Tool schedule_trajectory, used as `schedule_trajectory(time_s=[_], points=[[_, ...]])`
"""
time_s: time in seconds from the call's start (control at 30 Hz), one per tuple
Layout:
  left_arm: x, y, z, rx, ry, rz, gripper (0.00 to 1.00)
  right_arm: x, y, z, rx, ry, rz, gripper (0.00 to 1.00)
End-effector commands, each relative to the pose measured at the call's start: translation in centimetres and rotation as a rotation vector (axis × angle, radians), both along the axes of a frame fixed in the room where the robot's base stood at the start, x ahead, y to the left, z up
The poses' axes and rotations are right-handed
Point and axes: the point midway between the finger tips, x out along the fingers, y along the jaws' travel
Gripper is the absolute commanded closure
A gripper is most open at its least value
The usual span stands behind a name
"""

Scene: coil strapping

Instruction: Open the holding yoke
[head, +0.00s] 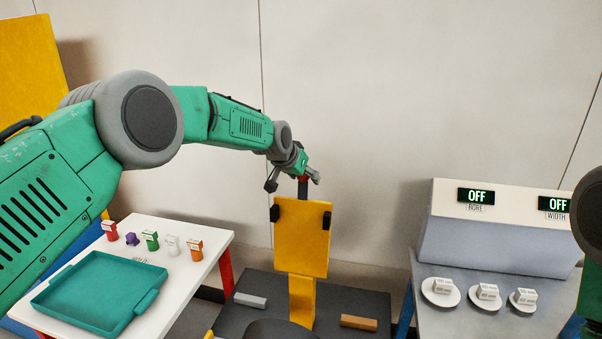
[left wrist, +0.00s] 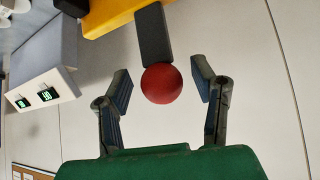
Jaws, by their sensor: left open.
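The yellow upright plate (head: 301,238) stands at the centre of the head view, with black pads on its sides. It looks like the holding yoke. A dark lever (left wrist: 153,35) rises from the yellow part and ends in a red ball knob (left wrist: 161,84). My left gripper (head: 293,181) is open at the top of the plate. In the left wrist view, the knob lies between its two fingers with a visible gap on each side. The knob is mostly hidden in the head view. My right gripper is out of view.
A white table (head: 215,247) with a teal tray (head: 100,292) and several small coloured items stands at left. A grey console (head: 500,240) with two OFF displays stands at right, with small white blocks on discs before it. Grey (head: 250,300) and orange (head: 359,322) bars flank the yellow post.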

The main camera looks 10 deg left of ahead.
Motion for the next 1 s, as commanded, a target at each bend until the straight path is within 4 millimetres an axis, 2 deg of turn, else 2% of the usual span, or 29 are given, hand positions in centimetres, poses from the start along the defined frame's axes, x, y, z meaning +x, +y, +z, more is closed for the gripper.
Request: schedule_trajectory(time_s=[0.17,0.67,1.0], points=[[-0.9,0.4,1.3,0.0,-0.002,0.001,0.48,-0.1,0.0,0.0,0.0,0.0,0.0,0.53],[-6.7,2.3,7.7,0.0,-0.003,0.001,0.48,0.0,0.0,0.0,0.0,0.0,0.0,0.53],[-7.7,2.6,8.7,0.0,-0.001,0.001,0.48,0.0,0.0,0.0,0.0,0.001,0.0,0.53]])
